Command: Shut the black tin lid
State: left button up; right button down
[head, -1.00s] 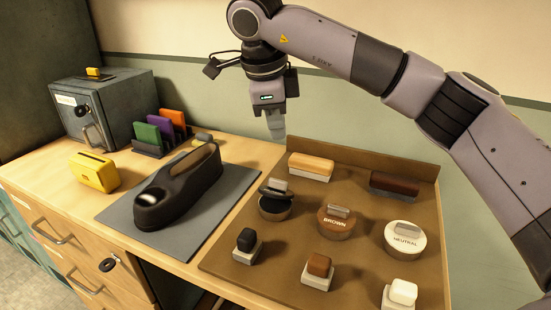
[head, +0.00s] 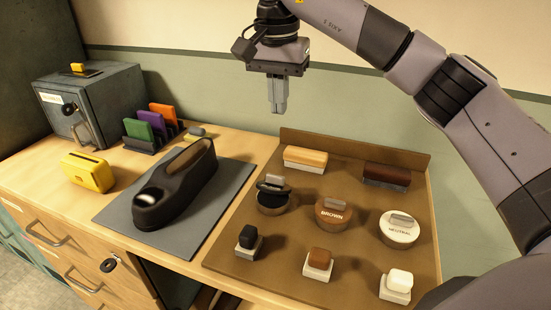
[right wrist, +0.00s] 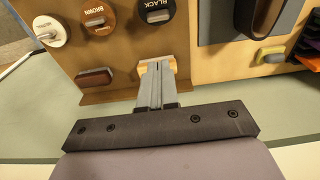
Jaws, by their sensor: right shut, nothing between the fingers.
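The black tin (head: 272,207) stands on the brown tray, at the left of the middle row. Its lid (head: 271,188), with a grey grip on top, is tilted open, and the dark inside shows below it. In the right wrist view the lid (right wrist: 154,11) shows the word BLACK at the top edge. My right gripper (head: 277,111) is shut and empty, pointing down, above and behind the tray's back edge. In the right wrist view its fingertips (right wrist: 157,64) overlap the light wooden brush. My left gripper is not in view.
The brown tray (head: 225,255) also holds the brown tin (head: 332,215), neutral tin (head: 399,228), light brush (head: 305,158), dark brush (head: 386,175) and several small daubers. Left of it, a black shoe (head: 175,185) sits on a grey mat (head: 220,190).

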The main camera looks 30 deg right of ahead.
jog(key=b, duration=0.1)
send_over(275, 181)
jog(key=w+d, duration=0.2)
notch_tip(275, 181, down, 10)
jog(key=shift+s+a+f, duration=0.15)
jog(key=shift+s+f, duration=0.05)
jog(key=shift+f, duration=0.3)
jog(key=shift+s+a+f, duration=0.1)
jog(key=shift+s+f, duration=0.1)
jog(key=shift+f, duration=0.25)
jog(key=shift+s+a+f, duration=0.2)
jog(key=shift+a+f, duration=0.05)
jog(key=shift+f, duration=0.4)
